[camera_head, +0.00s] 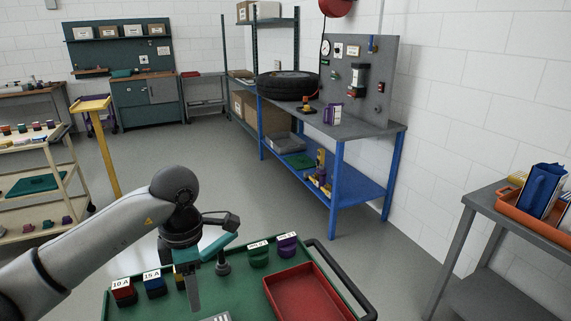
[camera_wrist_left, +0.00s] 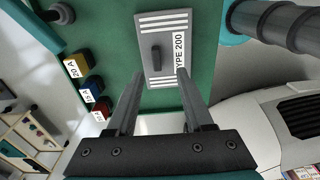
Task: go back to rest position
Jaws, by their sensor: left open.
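My left gripper (camera_head: 194,295) hangs over the green tray top (camera_head: 240,285) at the bottom of the head view. In the left wrist view its two fingers (camera_wrist_left: 158,75) are apart, with nothing held between them. Beyond the fingertips a grey plate marked TYPE 200 (camera_wrist_left: 153,48), with white stripes and a dark handle, lies on the green surface. I cannot tell exactly how far the fingertips are above it. Only an edge of a striped plate (camera_head: 216,317) shows in the head view. My right gripper is not in view.
On the green top stand a red 10 A block (camera_head: 122,291), a blue 15 A block (camera_head: 154,286), green (camera_head: 258,255) and purple (camera_head: 287,245) blocks, and a red bin (camera_head: 303,292). A blue workbench (camera_head: 340,190) stands beyond; the floor between is clear.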

